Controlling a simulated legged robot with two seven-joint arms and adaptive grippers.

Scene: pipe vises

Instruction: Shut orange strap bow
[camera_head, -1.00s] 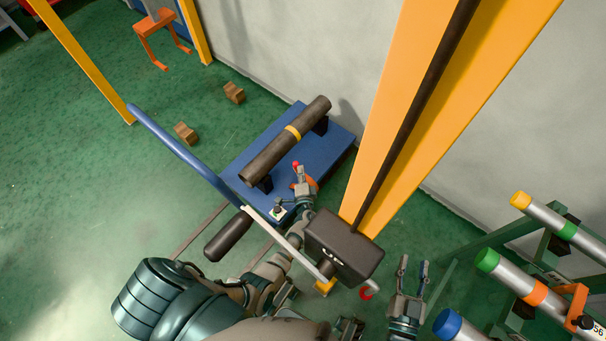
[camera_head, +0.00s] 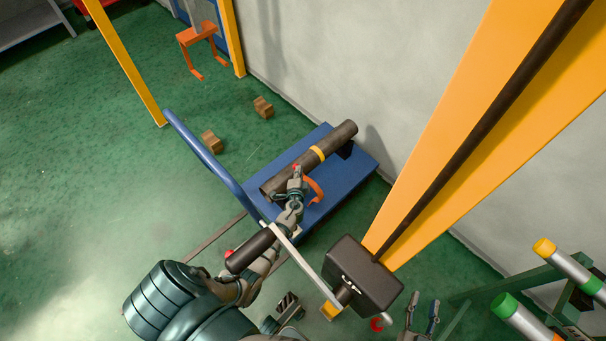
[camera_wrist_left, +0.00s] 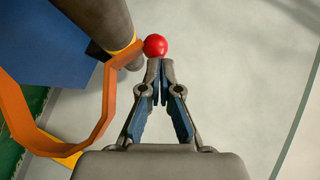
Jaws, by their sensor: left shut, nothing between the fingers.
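The orange strap bow (camera_head: 316,190) curves up beside the dark pipe (camera_head: 338,136) on the blue cart (camera_head: 350,178). It fills the left of the left wrist view (camera_wrist_left: 106,100), and its upper end meets a red knob (camera_wrist_left: 155,46). The knob also shows in the head view (camera_head: 296,168), in front of the pipe. My left gripper (camera_head: 297,176) is shut and empty. Its fingertips (camera_wrist_left: 160,68) are right below the knob; contact is not certain. My right gripper (camera_head: 421,312) is open and empty, partly cut off by the bottom edge.
A tall yellow post (camera_head: 450,130) with a black box (camera_head: 362,278) stands right of my left arm. The cart's blue handle (camera_head: 210,160) rises at left. Wooden blocks (camera_head: 263,107) lie on the floor behind. A rack of pipes (camera_head: 580,262) stands at right.

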